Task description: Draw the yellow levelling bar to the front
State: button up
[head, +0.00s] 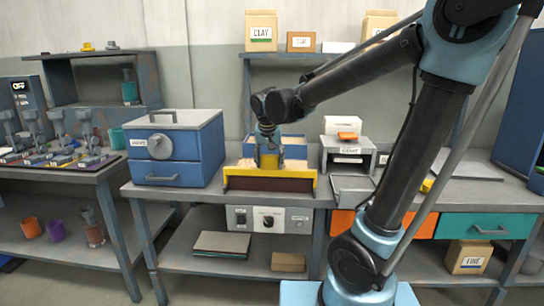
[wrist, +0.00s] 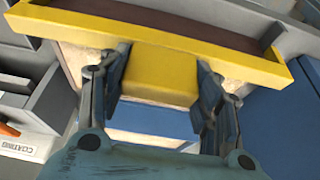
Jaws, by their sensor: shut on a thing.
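The yellow levelling bar (head: 299,184) shows in the head view as a wide yellow frame with a dark brown front face, at the front of a sand-coloured bed in a blue box (head: 293,141) on the middle bench. In the wrist view the bar (wrist: 100,22) runs across the top, with a yellow block-shaped grip (wrist: 160,72) between my fingers. My gripper (head: 269,157) comes down on the grip from above. In the wrist view my gripper (wrist: 162,75) has one finger on each side of the grip and is shut on it. The fingers hide the grip's sides.
A blue drawer cabinet (head: 175,150) stands left of the box. A grey unit with an open tray (head: 352,188) stands to the right. Clay boxes (head: 261,30) sit on the shelf behind. The bench's front edge lies close below the bar.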

aim_at(269, 167)
jog(key=shift+s, duration=1.2)
jog(key=shift+f, duration=0.1)
jog(key=o, duration=1.5)
jog(key=shift+s, duration=0.15)
jog(key=shift+s+r, duration=0.1)
jog(key=shift+r, duration=0.65)
jog(key=v, duration=1)
jog(key=shift+s+r, duration=0.15)
jog(key=shift+r, duration=0.05)
